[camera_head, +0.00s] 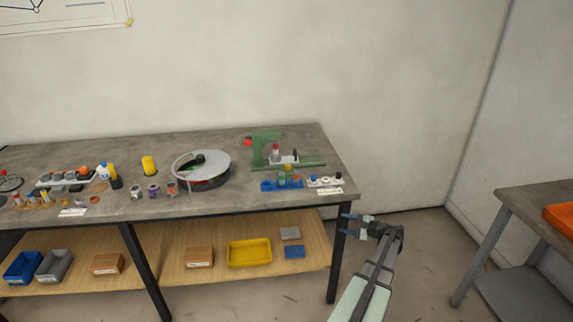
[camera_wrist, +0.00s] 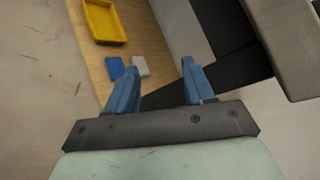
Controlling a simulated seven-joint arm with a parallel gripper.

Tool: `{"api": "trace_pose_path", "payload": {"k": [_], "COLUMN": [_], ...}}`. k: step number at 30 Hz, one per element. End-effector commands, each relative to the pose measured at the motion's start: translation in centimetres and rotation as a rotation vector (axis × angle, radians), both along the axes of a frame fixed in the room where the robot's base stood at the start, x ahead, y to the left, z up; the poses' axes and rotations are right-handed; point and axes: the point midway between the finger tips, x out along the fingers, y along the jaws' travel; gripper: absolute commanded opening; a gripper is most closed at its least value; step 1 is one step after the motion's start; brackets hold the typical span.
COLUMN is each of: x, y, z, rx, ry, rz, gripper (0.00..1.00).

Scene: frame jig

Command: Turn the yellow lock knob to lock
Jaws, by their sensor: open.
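My gripper (camera_head: 357,220) is in front of the workbench's right end, below the level of the top and apart from it. In the wrist view my gripper (camera_wrist: 158,80) has its two blue fingers spread with nothing between them. A green jig (camera_head: 266,148) stands on the bench's right part, with a red part at its left and small parts around its foot. A small yellow piece (camera_head: 289,168) shows in front of the jig. It is too small to tell whether it is the lock knob or which way it is turned.
The workbench (camera_head: 225,150) also bears a round grey turntable (camera_head: 203,164), a blue holder (camera_head: 268,185), a white rack (camera_head: 325,181) and a yellow cylinder (camera_head: 148,165). A yellow tray (camera_head: 249,252) lies on the lower shelf. A second table (camera_head: 540,212) stands at right.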

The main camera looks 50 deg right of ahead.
Motion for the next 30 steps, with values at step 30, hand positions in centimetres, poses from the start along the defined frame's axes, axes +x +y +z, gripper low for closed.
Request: {"api": "trace_pose_path", "payload": {"k": [30], "x": [-15.6], "y": [-23.2], "z": [34.2], "rx": [-0.796], "ry": [0.699], "rz": [-0.471], "gripper": [0.53]}}
